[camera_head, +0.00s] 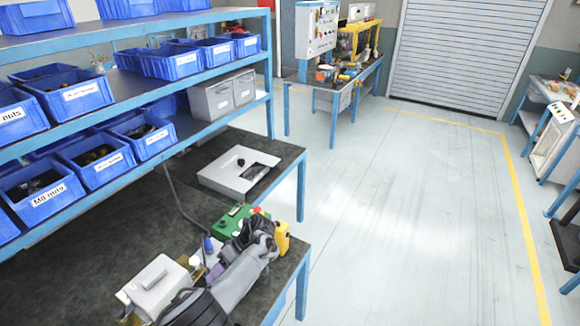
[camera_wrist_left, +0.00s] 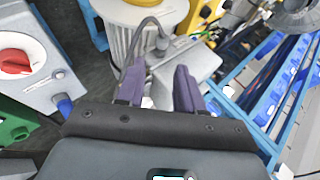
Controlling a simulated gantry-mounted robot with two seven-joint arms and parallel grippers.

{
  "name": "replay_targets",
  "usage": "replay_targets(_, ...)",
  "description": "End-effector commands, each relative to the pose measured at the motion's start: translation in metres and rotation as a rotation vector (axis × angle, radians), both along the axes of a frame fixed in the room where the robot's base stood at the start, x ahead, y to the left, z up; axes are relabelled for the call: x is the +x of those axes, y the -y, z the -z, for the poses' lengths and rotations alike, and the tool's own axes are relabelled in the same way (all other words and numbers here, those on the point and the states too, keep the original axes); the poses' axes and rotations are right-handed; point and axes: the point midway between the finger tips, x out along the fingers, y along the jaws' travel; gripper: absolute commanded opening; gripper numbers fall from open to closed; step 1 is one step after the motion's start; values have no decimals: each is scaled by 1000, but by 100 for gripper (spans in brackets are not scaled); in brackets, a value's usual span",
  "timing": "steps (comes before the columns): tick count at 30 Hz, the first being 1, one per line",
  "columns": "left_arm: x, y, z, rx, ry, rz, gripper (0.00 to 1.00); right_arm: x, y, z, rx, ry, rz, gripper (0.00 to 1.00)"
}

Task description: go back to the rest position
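My left gripper (camera_head: 207,258) is low in the head view, over the near part of the dark workbench (camera_head: 125,225), with my grey and black arm partly covering it. In the left wrist view its two purple fingers (camera_wrist_left: 157,85) stand apart with a clear gap and nothing held between them. A grey box with a cable (camera_wrist_left: 185,62) shows beyond the fingers; I cannot tell how far off it is. My right gripper is in neither view.
A green box (camera_head: 230,218) with a red button and a light grey box with a handle (camera_head: 152,287) crowd the arm. A pale tray (camera_head: 228,178) lies farther back. Blue shelving (camera_head: 125,82) with bins rises at left. The floor (camera_head: 410,220) at right is open.

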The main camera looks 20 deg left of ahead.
Motion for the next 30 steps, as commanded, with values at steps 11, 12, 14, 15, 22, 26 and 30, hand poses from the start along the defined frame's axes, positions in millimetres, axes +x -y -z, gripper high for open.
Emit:
replay_targets(11,-28,88,116,-322,-56,367,36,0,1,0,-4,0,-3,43)
replay_targets(12,-35,102,129,-375,-56,422,36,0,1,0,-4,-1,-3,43)
replay_targets(14,-48,121,147,-452,-50,500,36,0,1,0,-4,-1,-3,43)
replay_targets(15,-57,132,156,-500,-43,550,36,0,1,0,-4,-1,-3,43)
replay_targets(22,-116,175,178,-726,49,800,36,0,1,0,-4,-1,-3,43)
replay_targets(26,-151,182,168,-802,126,924,36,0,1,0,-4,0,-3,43)
replay_targets(30,-190,176,143,-839,216,1052,36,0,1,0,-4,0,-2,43)
